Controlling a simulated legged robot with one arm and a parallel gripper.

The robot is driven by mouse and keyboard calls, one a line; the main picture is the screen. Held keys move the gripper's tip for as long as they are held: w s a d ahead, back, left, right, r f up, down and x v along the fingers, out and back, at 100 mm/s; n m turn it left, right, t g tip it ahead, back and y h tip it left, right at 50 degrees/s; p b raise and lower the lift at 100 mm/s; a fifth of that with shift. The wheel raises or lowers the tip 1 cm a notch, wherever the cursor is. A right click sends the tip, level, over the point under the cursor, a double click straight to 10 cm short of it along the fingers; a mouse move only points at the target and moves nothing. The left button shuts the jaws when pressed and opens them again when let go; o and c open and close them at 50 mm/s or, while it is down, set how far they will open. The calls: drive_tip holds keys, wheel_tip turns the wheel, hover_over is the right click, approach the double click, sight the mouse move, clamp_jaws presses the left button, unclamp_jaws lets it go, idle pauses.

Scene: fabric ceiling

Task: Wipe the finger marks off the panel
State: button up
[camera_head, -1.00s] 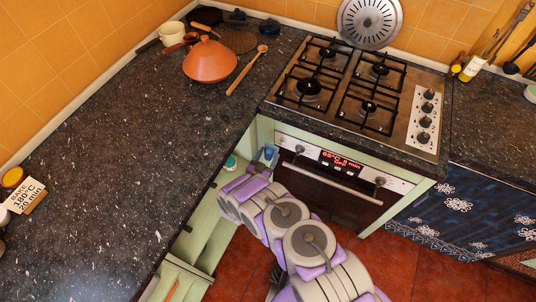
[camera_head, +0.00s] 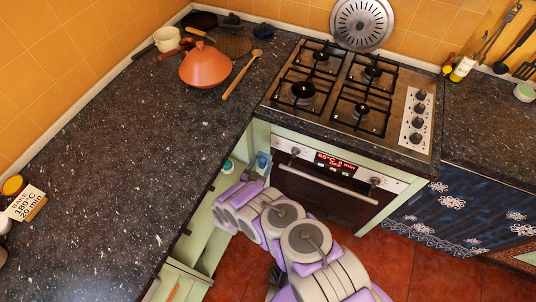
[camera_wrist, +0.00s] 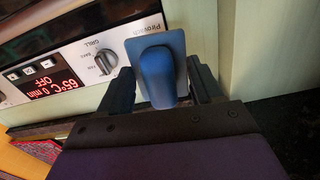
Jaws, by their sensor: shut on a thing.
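The oven's control panel (camera_head: 308,155) is a pale metal strip with dark knobs and a red-lit display. It shows upside down in the wrist view, where its surface (camera_wrist: 78,47) lies left of my gripper. I cannot make out finger marks. My gripper (camera_wrist: 165,82) is shut on a blue wiping pad (camera_wrist: 138,45) with a rounded handle, its flat plate facing the panel. In the head view the pad (camera_head: 262,160) is at the panel's left end, by the green cabinet edge. Whether the pad touches the panel is unclear. My arm hides part of the oven door.
The gas hob (camera_head: 350,90) and dark worktop (camera_head: 125,150) lie above and beside the oven. The oven handle (camera_head: 325,184) sticks out below the panel. An open green cabinet (camera_head: 205,235) is at the left. An orange tagine (camera_head: 207,66) stands on the worktop.

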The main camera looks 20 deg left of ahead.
sight(273, 142)
drive_tip(key=shift+w, duration=0.15)
drive_tip(key=shift+w+d+b, duration=0.15)
drive_tip(key=shift+w+b, duration=0.55)
drive_tip(key=shift+w, duration=0.95)
drive_tip(key=shift+w+d+b, duration=0.1)
drive_tip(key=shift+w+b, duration=0.6)
drive_tip(key=shift+w, duration=0.95)
drive_tip(key=shift+w+d+b, duration=0.1)
drive_tip(key=shift+w+b, duration=0.35)
drive_tip(key=shift+w, duration=0.5)
drive_tip(key=shift+d+r+p, duration=0.1)
drive_tip(key=shift+d+p, duration=0.65)
drive_tip(key=shift+d, duration=0.1)
drive_tip(key=shift+s+d+p, duration=0.25)
drive_tip(key=shift+d+p, duration=0.5)
drive_tip(key=shift+d, duration=0.4)
drive_tip(key=shift+w, duration=0.15)
drive_tip(key=shift+w+a+b, duration=0.2)
drive_tip(key=shift+a+b, duration=0.35)
drive_tip(key=shift+a, duration=0.7)
drive_tip(key=shift+w+a+b, duration=0.2)
drive_tip(key=shift+a+b, duration=0.1)
drive_tip(key=shift+a, duration=0.45)
drive_tip(key=shift+c, duration=0.5)
